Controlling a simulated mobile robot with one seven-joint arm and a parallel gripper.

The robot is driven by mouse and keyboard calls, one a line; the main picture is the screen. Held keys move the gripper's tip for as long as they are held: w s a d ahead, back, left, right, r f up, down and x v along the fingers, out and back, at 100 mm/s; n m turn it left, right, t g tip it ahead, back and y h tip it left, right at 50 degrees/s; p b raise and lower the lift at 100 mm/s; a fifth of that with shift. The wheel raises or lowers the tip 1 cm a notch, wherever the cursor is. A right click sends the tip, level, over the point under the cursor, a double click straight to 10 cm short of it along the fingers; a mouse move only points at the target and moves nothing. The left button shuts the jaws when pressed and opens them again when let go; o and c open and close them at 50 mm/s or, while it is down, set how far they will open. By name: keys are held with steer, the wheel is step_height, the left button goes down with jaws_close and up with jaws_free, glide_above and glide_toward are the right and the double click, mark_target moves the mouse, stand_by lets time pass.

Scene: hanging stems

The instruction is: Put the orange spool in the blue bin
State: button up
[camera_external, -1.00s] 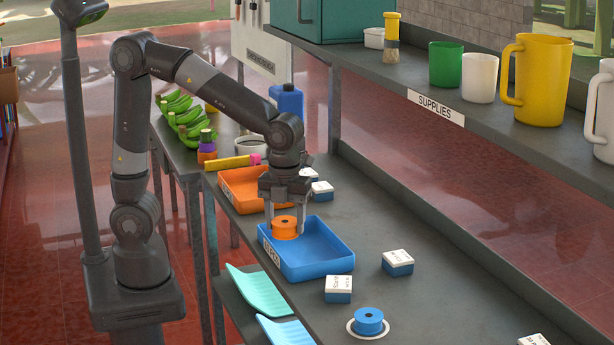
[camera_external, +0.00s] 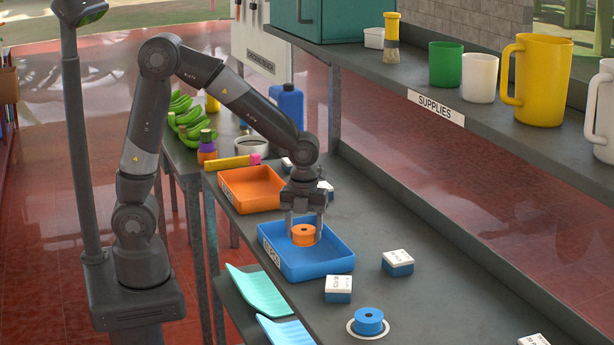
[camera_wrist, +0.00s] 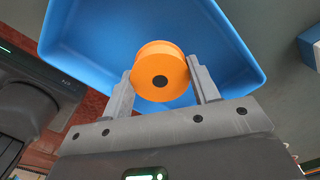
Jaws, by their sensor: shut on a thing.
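The orange spool (camera_external: 303,236) is between the fingers of my gripper (camera_external: 304,232), over the inside of the blue bin (camera_external: 335,262) in the external view. In the wrist view the spool (camera_wrist: 160,72) sits between both fingertips of my gripper (camera_wrist: 160,85), its round face with a dark hole toward the camera. The blue bin (camera_wrist: 85,35) surrounds it there. I cannot tell whether the spool touches the bin floor.
An orange bin (camera_external: 232,197) stands behind the blue one. Blue-and-white boxes (camera_external: 398,263) and a blue spool on a white ring (camera_external: 369,320) lie on the grey bench to the right and front. A shelf with mugs (camera_external: 480,78) overhangs the right side.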

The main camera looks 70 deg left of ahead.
mark_target(304, 230)
steer(key=shift+f, duration=1.6)
steer(key=shift+f, duration=0.1)
steer(key=o, duration=1)
step_height(304, 230, up, 12)
steer(key=shift+r, duration=0.1)
steer(key=s+a+r+n+t, duration=0.2)
steer(key=s+a+n, duration=0.5)
steer(key=n, duration=0.5)
steer(key=s+a+r+n+t, duration=0.3)
steer(key=s+a+n, duration=0.5)
steer(key=a+n, duration=0.2)
steer(key=shift+s+r+n+t, duration=0.3)
steer(key=shift+r+n, duration=0.05)
steer(key=shift+n, duration=1.05)
